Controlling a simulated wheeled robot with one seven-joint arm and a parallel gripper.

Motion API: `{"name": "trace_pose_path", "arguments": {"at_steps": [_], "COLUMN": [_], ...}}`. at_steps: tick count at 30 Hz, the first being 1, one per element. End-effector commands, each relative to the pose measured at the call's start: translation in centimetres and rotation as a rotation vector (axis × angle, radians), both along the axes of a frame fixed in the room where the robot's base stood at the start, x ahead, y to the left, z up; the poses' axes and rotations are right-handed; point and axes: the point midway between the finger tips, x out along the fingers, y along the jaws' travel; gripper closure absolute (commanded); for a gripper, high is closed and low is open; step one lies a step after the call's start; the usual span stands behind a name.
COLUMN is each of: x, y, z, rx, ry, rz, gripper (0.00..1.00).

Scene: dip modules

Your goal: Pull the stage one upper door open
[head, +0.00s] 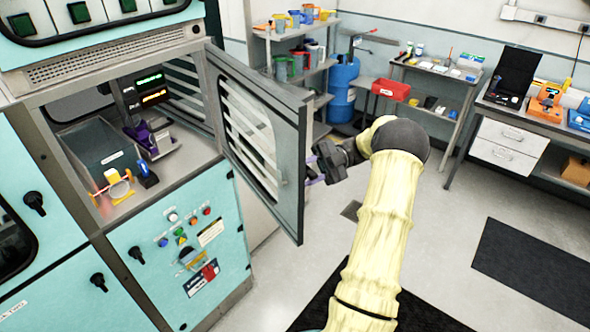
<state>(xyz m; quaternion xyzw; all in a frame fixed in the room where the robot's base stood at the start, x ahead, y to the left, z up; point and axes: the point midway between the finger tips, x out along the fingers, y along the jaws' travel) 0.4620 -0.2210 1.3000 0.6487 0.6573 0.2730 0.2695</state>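The upper door (258,140) is a grey-framed door with a slatted window. It stands swung well open, hinged at the right side of the cabinet opening. The compartment (95,150) behind it is exposed, with a grey tray, a purple device and small yellow and blue items inside. My gripper (312,172) is at the door's free right edge, at about mid-height. The fingers are small and partly hidden by the door edge and my wrist, so I cannot tell whether they are shut or touching a handle.
A teal lower panel (185,255) with knobs and buttons is below the compartment. Behind the door stand a shelf (290,65) with colored containers and a blue tank (342,85). Workbenches (520,115) line the back right. Open floor (440,215) with dark mats lies to the right.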

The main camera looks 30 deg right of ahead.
Motion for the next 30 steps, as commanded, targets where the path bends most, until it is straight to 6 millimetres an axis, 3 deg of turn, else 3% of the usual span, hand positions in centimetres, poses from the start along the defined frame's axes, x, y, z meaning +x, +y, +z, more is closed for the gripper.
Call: {"name": "trace_pose_path", "arguments": {"at_steps": [6,19,20,21,30], "x": [0.21,0.25,0.25,0.26,0.27], "y": [-0.98,-1.14,-1.14,-1.13,-1.09], "z": [0.00,-0.11,-0.11,-0.10,-0.04], "rx": [-0.002,-0.003,-0.003,-0.003,-0.002], "ry": [0.008,0.008,0.008,0.008,0.003], "rz": [0.023,0.025,0.025,0.025,0.028], "gripper": [1.00,1.00,0.60,0.52,0.50]}}
